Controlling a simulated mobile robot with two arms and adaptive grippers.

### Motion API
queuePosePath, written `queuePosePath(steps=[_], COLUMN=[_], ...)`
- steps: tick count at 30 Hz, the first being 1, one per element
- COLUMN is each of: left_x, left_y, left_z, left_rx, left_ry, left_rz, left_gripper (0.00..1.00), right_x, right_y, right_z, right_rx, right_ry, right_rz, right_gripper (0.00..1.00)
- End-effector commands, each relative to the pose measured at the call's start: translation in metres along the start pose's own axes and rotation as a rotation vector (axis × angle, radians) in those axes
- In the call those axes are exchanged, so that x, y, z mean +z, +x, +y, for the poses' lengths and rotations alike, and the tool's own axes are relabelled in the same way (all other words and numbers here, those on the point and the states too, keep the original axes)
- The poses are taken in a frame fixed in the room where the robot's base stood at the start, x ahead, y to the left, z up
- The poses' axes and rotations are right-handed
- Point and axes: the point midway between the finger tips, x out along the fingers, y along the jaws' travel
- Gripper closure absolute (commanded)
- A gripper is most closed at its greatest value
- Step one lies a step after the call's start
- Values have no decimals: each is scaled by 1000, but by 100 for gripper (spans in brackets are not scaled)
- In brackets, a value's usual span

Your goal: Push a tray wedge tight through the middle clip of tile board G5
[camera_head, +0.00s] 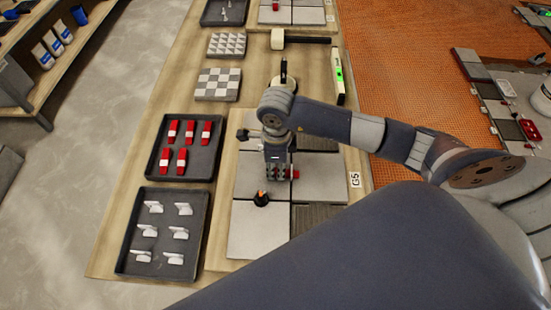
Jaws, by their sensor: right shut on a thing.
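Tile board G5 (246,232) lies on the bench with light and dark grey tiles; its G5 label (355,180) is at the right edge. My right gripper (278,178) points down over the middle of the board, shut on a red wedge (295,174) that shows only in part beside the fingers. The middle clip is hidden behind the gripper, so I cannot tell how far the wedge is through it. A black tray (157,172) holds several more red wedges (181,160). My left gripper is not in view.
A second black tray (122,255) holds several white clips (153,207). A small dark thing with an orange top (261,199) stands on the board near the gripper. Tile sample boards (217,84) and a green-marked level (338,75) lie farther back.

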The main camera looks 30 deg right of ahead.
Motion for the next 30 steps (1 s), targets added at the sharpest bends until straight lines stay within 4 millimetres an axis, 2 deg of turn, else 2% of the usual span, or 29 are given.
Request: queuePosePath(steps=[3,4,6,7,16,20,23,30], left_x=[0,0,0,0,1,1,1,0], left_y=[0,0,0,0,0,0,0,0], left_z=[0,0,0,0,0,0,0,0], left_rx=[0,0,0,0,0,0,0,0], left_ry=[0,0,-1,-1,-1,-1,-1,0], left_rz=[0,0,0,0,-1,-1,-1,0], left_gripper=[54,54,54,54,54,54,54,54], right_x=[-1,-1,-1,-1,0,0,0,0], right_y=[-1,-1,-1,-1,-1,-9,-24,-76], right_z=[-1,-1,-1,-1,0,-1,-2,-2], right_rx=[-2,-2,-2,-2,-1,-2,-5,-6], right_ry=[1,1,1,1,0,0,0,0], right_rz=[2,2,2,2,0,-1,-3,-3], right_gripper=[93,78,62,59,59,59,59,59])
